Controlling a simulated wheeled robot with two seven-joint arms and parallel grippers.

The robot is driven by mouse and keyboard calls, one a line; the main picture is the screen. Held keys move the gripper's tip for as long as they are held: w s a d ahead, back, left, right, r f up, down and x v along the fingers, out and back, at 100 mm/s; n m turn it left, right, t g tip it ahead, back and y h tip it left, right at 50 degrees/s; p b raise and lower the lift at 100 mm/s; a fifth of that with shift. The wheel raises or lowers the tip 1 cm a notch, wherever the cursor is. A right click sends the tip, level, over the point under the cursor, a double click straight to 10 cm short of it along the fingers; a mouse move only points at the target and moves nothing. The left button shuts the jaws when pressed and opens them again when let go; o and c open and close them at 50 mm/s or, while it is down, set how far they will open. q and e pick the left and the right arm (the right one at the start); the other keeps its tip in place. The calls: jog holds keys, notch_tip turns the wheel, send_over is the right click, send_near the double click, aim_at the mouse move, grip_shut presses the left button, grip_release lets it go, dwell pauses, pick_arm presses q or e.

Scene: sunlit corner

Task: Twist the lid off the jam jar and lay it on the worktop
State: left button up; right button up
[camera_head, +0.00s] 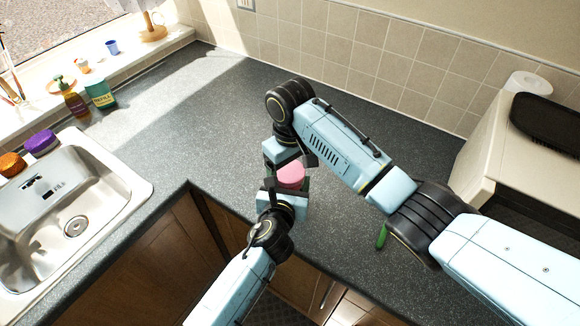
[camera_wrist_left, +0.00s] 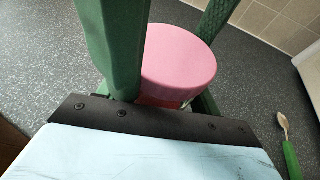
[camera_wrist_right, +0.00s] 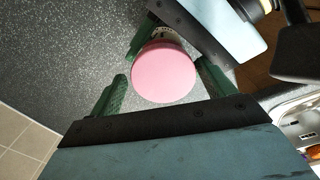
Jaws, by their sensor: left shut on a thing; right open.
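The jam jar stands on the grey worktop (camera_head: 345,225) with its pink lid (camera_head: 291,175) on top. The lid also shows in the left wrist view (camera_wrist_left: 180,58) and the right wrist view (camera_wrist_right: 163,72). My left gripper (camera_head: 276,188) is shut on the jar's body, below the lid; only a reddish sliver of the jar shows there. My right gripper (camera_wrist_right: 163,75) is open, its green fingers on either side of the lid with visible gaps. In the head view, my grippers hide most of the jar.
A sink (camera_head: 110,205) is at the left, a cream appliance (camera_head: 490,150) at the right. The worktop behind the jar is clear.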

jog(key=shift+s+a, duration=0.15)
jog(key=shift+a, duration=0.1)
notch_tip(320, 180, up, 4)
jog(key=shift+r, duration=0.45)
jog(key=shift+c, duration=1.4)
jog(key=shift+w+a+r+t, duration=0.15)
jog(key=shift+w+a+r, duration=0.1)
jog(key=shift+r, duration=0.3)
jog(key=shift+w+a+r+t, duration=0.15)
jog(key=shift+w+a+r, duration=0.1)
jog(key=shift+r, duration=0.3)
jog(key=shift+s+r, duration=0.1)
jog(key=shift+r, duration=0.1)
jog(key=shift+s+d+r+m, duration=0.15)
jog(key=shift+d+r+m, duration=0.1)
jog(key=shift+d+m, duration=0.05)
jog(key=shift+s+d, duration=0.15)
jog(key=shift+d, duration=0.1)
jog(key=shift+f, duration=0.25)
notch_tip(320, 180, down, 8)
jog(key=shift+r, duration=0.2)
